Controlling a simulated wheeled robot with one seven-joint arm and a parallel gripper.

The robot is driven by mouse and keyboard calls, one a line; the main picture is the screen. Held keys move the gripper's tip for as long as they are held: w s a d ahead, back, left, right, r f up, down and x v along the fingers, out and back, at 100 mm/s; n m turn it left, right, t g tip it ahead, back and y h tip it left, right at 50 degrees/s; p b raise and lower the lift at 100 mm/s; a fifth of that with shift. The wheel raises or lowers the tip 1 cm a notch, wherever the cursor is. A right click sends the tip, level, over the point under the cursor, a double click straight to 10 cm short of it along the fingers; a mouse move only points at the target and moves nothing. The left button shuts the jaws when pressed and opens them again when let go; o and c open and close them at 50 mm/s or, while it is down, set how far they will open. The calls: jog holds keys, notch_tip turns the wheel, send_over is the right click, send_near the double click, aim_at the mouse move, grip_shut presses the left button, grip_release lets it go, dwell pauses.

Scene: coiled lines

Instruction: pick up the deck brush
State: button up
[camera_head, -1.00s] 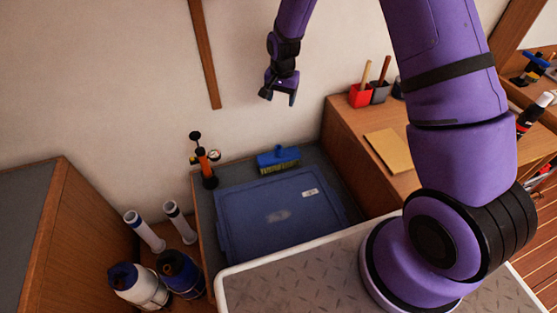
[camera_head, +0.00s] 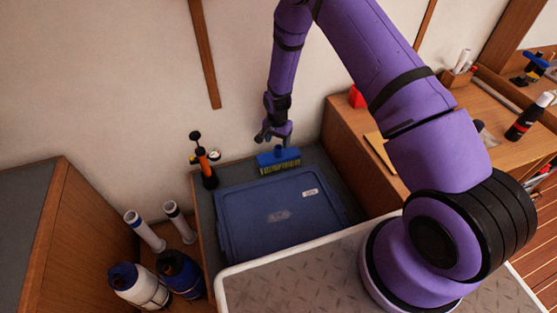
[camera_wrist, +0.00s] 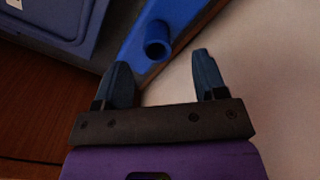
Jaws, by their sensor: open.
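The deck brush (camera_head: 279,161) has a blue head and yellowish bristles. It lies on the grey surface behind the blue lidded bin, near the wall. In the wrist view its blue body and short round socket (camera_wrist: 158,40) show just past the fingertips, between them in the picture. My gripper (camera_head: 273,137) points down just above the brush in the head view. Its two fingers also show in the wrist view (camera_wrist: 162,72), apart with nothing between them. I cannot tell whether a fingertip touches the brush.
A blue lidded bin (camera_head: 250,222) fills the surface in front of the brush. An orange and black hand pump (camera_head: 204,163) stands to its left. A wooden cabinet (camera_head: 350,150) rises on the right, and the wall is close behind.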

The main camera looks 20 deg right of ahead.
aim_at(279, 157)
jog(key=shift+s+d+f, duration=0.1)
jog(key=shift+d+f, duration=0.05)
jog(key=shift+f, duration=2.65)
grip_shut()
